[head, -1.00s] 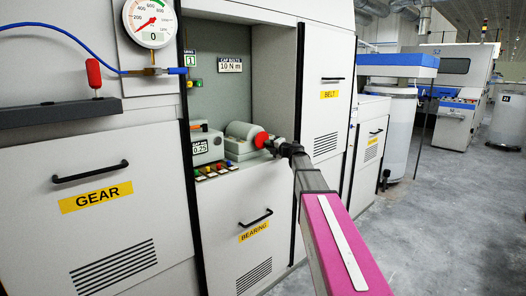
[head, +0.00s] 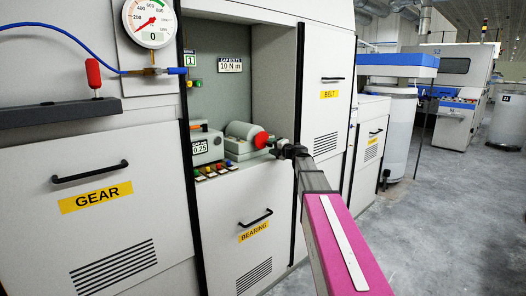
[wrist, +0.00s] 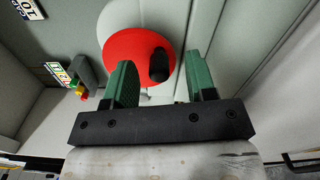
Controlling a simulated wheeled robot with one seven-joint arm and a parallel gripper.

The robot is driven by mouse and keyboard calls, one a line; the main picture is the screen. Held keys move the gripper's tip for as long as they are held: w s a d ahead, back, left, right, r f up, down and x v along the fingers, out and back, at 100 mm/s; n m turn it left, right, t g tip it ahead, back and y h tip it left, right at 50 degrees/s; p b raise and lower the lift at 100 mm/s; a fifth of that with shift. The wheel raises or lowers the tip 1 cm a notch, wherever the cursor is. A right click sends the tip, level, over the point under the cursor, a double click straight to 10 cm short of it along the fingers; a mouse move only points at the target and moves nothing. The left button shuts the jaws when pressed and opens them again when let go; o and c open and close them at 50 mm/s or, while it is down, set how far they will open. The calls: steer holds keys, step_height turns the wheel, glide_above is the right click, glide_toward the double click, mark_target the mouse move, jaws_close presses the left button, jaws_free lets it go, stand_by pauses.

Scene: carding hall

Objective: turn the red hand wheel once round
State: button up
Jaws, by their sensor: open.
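The red hand wheel (head: 261,140) is on the right end of a grey rounded housing (head: 241,135) in the open bay. In the wrist view the red wheel (wrist: 138,58) is large, with a dark knob (wrist: 159,61) on its face. My gripper (wrist: 161,75) is open. Its two green fingers stand apart, the left one over the lower part of the wheel's face in the picture and the right one beyond its right edge. The knob shows between the fingers. I cannot tell whether either finger touches it.
A grey box marked 0.25 (head: 205,146) stands left of the housing. The bay's right wall (head: 272,70) rises close to my gripper. A door handle (head: 256,217) juts out below.

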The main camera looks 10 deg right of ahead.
steer(key=v, duration=0.5)
stand_by(0.5)
steer(key=shift+w+a+n, duration=0.7)
steer(key=shift+w+n, duration=0.25)
steer(key=shift+n, duration=4.65)
steer(key=shift+w+a+n, duration=0.7)
steer(key=shift+w+n, duration=0.25)
steer(key=shift+n, duration=4.65)
steer(key=shift+w+a+n, duration=0.7)
steer(key=shift+w+n, duration=0.25)
steer(key=shift+n, duration=4.65)
